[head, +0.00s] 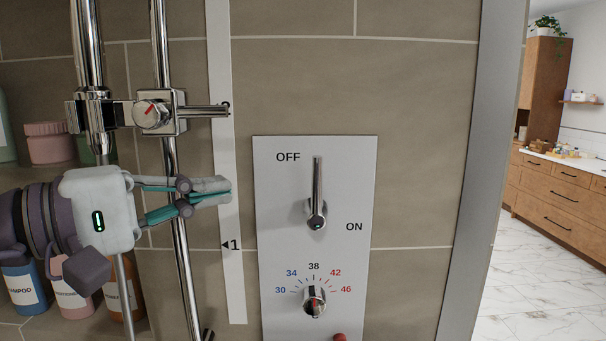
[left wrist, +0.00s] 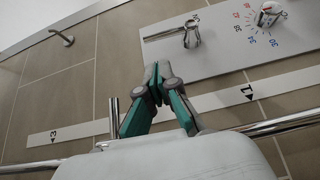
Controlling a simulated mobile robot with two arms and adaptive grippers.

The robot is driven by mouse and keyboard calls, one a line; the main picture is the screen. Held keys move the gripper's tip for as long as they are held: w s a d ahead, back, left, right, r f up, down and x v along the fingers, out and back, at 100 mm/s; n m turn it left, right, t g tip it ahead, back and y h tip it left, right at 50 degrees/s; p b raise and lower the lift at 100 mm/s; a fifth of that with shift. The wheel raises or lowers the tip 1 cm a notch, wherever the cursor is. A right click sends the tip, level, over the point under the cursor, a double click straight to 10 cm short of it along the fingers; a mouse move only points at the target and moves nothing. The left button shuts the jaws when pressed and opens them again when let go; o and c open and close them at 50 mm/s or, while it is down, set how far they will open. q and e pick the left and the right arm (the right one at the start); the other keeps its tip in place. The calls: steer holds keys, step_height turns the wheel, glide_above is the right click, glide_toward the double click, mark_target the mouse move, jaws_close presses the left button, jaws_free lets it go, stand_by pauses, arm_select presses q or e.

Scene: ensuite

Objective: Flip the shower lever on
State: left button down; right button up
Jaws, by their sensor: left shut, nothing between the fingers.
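The shower lever (head: 317,190) is a chrome handle on a white wall panel (head: 270,240). It points straight up, close to the OFF label; the ON label is at its lower right. In the left wrist view the lever (left wrist: 172,33) shows at the top, beyond the fingers. My left gripper (head: 228,190) is shut and empty. Its fingertips are left of the panel in the head view, roughly level with the lever, and apart from it. The gripper also shows in the left wrist view (left wrist: 158,75). My right gripper is not in view.
A chrome temperature knob (head: 314,301) sits below the lever. Vertical chrome pipes with a bracket (head: 160,112) stand left of the panel, near my left gripper. Bottles (head: 24,288) line a shelf at the lower left. A grey wall edge (head: 482,170) is at the right, with open floor beyond.

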mark_target(316, 188)
arm_select(q)
steer(key=p+x, duration=0.3)
steer(key=x, duration=0.6)
steer(key=shift+d, duration=0.1)
steer(key=shift+w+d, duration=0.25)
steer(key=shift+d, duration=0.05)
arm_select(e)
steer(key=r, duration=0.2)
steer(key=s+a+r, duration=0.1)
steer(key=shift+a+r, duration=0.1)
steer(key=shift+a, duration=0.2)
